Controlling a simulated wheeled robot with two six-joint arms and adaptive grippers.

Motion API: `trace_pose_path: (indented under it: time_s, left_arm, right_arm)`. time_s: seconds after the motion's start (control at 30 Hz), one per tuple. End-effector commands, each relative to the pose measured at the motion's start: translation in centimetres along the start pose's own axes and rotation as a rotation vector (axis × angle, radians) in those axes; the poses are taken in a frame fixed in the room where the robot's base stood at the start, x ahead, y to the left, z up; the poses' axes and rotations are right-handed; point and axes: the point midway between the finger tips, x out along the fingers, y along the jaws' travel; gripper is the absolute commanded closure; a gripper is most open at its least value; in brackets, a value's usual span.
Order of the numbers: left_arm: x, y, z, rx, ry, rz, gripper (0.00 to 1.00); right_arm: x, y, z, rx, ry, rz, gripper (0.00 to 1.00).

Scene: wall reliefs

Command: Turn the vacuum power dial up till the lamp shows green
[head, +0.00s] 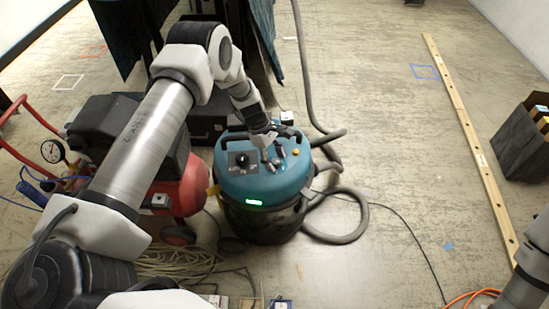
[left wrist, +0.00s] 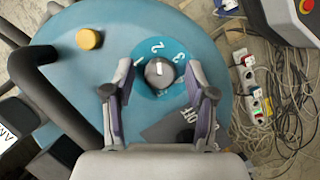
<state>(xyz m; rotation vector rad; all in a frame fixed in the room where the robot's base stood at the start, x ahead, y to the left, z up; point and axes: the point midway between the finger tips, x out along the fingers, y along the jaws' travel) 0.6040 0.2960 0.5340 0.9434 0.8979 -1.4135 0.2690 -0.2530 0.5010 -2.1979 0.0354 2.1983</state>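The vacuum (head: 230,187) has a teal lid and a dark drum. The power dial (left wrist: 160,72) is a grey round knob on a blue scale with the figures 2 and 3. Its white mark points up the picture, towards the 2. My left gripper (head: 270,155) is over the lid; in the left wrist view its fingers (left wrist: 160,90) stand open on both sides of the dial, with gaps showing. The dial is hard to make out in the head view. My right gripper is out of view.
A yellow button (left wrist: 89,39) and a black handle (left wrist: 50,95) are near the dial. A hose (head: 340,238) curls to the vacuum's right. A red compressor (head: 182,190) stands close on the left. Open floor lies to the right, before a long wooden beam (head: 470,140).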

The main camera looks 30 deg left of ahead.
Motion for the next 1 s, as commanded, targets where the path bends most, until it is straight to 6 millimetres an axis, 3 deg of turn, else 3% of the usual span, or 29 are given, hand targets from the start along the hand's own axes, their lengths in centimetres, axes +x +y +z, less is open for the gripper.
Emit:
trace_pose_path:
  time_s: [0.17, 0.6, 0.73, 1.0]
  left_arm:
    - [-1.1, 0.1, 0.0, -0.001, 0.0, 0.003, 0.44]
    - [-10.9, 0.1, 0.0, 0.0, -0.001, 0.003, 0.44]
    - [-11.9, 0.0, 0.0, 0.0, -0.001, 0.0, 0.44]
    - [-12.0, 0.0, 0.0, 0.0, 0.0, -0.001, 0.44]
  right_arm:
    - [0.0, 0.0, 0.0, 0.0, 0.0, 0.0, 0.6]
    - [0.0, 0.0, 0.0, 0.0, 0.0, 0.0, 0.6]
    - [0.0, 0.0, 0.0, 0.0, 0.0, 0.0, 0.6]
    - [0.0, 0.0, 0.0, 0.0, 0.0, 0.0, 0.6]
